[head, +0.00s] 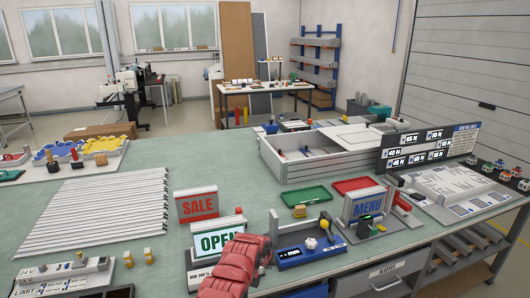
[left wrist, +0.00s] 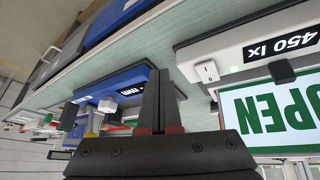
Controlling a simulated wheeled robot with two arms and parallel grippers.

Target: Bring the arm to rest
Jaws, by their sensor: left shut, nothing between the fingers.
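My left arm (head: 240,268), with a red covering, reaches in at the bottom middle of the head view, in front of the OPEN sign (head: 218,240). In the left wrist view my left gripper (left wrist: 157,75) is shut, its two dark fingers together with nothing between them. The view there is turned over, with the OPEN sign (left wrist: 275,113) at the right and a blue device (left wrist: 115,92) behind the fingers at the left. The fingers hold nothing and show no clear contact with either. My right gripper is in neither view.
The blue-based device (head: 308,250) stands right of my arm, near the bench (head: 150,255) edge. A SALE sign (head: 197,205), a MENU sign (head: 368,205), a green tray (head: 304,195) and a red tray (head: 355,185) stand beyond. White strips (head: 100,210) lie at left.

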